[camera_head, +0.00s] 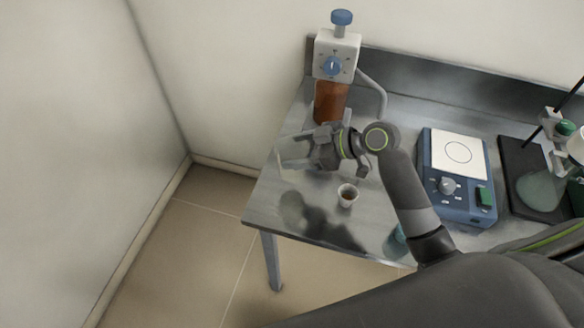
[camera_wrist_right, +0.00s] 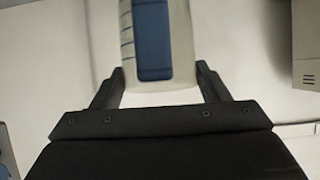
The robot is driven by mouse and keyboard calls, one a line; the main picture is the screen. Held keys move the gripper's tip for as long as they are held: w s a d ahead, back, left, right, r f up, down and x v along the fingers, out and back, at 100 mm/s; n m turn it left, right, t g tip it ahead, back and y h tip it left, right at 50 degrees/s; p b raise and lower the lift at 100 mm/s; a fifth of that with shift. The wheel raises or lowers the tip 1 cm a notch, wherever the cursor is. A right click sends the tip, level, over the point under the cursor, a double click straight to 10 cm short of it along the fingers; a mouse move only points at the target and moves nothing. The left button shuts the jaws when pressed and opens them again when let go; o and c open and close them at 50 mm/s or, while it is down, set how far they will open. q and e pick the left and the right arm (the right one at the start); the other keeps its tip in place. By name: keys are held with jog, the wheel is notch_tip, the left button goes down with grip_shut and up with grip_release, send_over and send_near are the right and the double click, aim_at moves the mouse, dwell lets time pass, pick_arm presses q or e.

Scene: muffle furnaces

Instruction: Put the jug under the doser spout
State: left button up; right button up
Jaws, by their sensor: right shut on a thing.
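The doser is an amber bottle (camera_head: 331,101) with a white head and blue knobs (camera_head: 337,52), standing at the back left of the steel table. Its thin spout tube (camera_head: 378,88) curves out to the right and down. My right gripper (camera_head: 292,150) is in front of the bottle, left of the spout, above the table. In the right wrist view, its fingers (camera_wrist_right: 158,88) are shut on a pale thing with a blue panel and side marks, seemingly the jug (camera_wrist_right: 153,40). The jug's outline is hard to make out in the head view. My left gripper is not in view.
A small white cup (camera_head: 348,195) with brown contents stands on the table (camera_head: 268,205) below my right forearm. A blue device with a white top plate (camera_head: 459,154) and a dark stand base (camera_head: 529,178) are to the right. The table's left edge is near.

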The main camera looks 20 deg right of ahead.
jog(key=f, duration=0.2)
jog(key=d+f, duration=0.1)
jog(key=shift+s+d, duration=0.1)
jog(key=shift+s, duration=0.25)
jog(key=f, duration=0.2)
jog(key=f+p, duration=0.1)
jog(key=shift+w+a+f, duration=0.15)
jog(key=shift+a, duration=0.15)
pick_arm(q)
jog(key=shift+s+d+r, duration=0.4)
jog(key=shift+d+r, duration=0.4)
pick_arm(e)
jog(key=shift+d+f, duration=0.15)
jog(key=shift+f, duration=0.1)
jog(key=shift+f, duration=0.15)
jog(key=o, duration=1)
jog(key=shift+c, duration=0.2)
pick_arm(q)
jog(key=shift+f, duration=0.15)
